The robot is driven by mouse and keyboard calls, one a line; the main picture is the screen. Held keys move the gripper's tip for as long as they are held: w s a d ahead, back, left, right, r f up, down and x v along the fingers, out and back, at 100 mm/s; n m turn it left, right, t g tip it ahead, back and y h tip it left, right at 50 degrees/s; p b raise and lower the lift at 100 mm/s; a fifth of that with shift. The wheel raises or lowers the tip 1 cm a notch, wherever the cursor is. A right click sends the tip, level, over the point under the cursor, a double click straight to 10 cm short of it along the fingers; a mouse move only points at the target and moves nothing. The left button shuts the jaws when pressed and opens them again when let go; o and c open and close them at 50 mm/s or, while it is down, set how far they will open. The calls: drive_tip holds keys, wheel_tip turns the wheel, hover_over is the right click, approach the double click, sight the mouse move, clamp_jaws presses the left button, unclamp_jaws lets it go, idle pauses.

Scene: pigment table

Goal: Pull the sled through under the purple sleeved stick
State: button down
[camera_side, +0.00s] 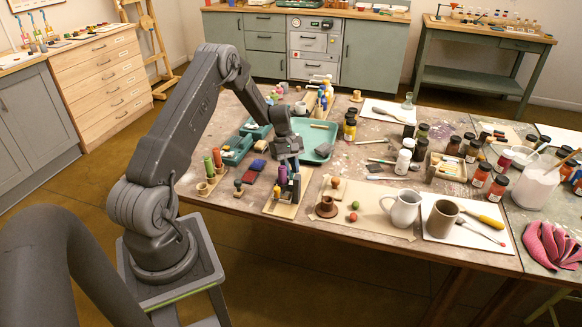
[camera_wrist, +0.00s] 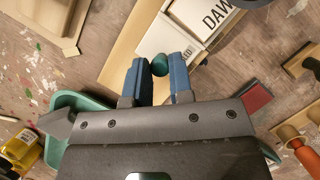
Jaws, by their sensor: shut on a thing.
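My gripper (camera_side: 291,162) points down at a tan board (camera_side: 285,210) near the table's front edge. In the wrist view its blue fingers (camera_wrist: 160,80) are shut around a teal knob (camera_wrist: 160,64). The knob appears to belong to the sled, but the sled's body is mostly hidden. A pale wooden strip (camera_wrist: 128,45) and a white lettered card (camera_wrist: 205,30) lie beyond the fingers. In the side view a purple sleeved stick (camera_side: 282,174) stands upright close beside the fingers. Its exact relation to the sled is unclear.
Green and orange-red rolls (camera_side: 212,162) stand on a rack to the left. A teal tray (camera_side: 325,150) lies behind my gripper. A dark red block (camera_wrist: 257,97) lies nearby.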

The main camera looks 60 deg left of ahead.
drive_tip(key=shift+s+d, duration=1.3)
drive_tip(key=c, duration=1)
unclamp_jaws()
drive_tip(key=v, duration=1.4)
